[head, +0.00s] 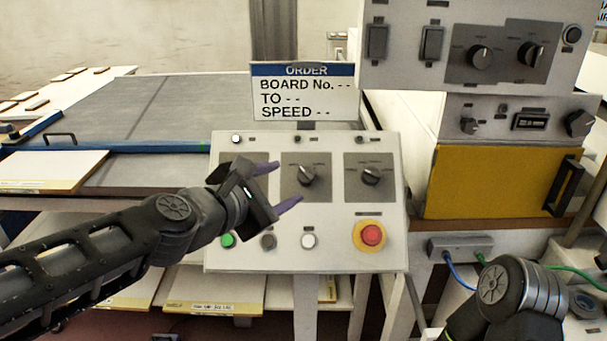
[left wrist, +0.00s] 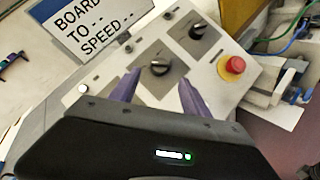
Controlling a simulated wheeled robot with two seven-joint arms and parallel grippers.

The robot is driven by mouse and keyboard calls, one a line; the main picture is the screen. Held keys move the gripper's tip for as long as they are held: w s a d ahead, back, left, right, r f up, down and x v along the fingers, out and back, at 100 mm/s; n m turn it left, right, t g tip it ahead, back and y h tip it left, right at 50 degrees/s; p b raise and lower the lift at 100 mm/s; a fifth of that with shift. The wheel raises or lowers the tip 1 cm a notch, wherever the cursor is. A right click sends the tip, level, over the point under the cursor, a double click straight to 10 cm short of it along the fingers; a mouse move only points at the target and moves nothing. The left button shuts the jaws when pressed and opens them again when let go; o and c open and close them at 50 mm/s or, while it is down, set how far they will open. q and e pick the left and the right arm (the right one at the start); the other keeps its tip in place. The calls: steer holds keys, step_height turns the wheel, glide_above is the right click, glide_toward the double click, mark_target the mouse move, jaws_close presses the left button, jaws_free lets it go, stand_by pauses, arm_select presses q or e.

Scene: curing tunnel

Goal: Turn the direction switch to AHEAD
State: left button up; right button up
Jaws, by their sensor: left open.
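The sloped white control panel (head: 330,245) carries a row of rotary switches with black knobs. Their labels are too small to read, so I cannot tell which is the direction switch. The middle knob (head: 306,175) and the right knob (head: 370,175) are in plain view; a left one is largely hidden behind my gripper. My left gripper (head: 284,185) is open, its purple fingers pointing at the middle knob. In the left wrist view the middle knob (left wrist: 158,67) shows between and beyond the fingertips (left wrist: 157,80), apparently untouched. My right gripper is out of view.
A red emergency button (head: 371,235) and green, grey and white buttons line the panel's lower edge. An order sign (head: 304,91) stands behind it, its values blank dashes. A grey box with more knobs (head: 481,57) overhangs at right, above a yellow door (head: 490,183).

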mark_target(305, 176)
arm_select(q)
steer(key=b+x, duration=0.1)
steer(key=x, duration=0.7)
steer(key=shift+c, duration=0.2)
jaws_close()
stand_by(0.4)
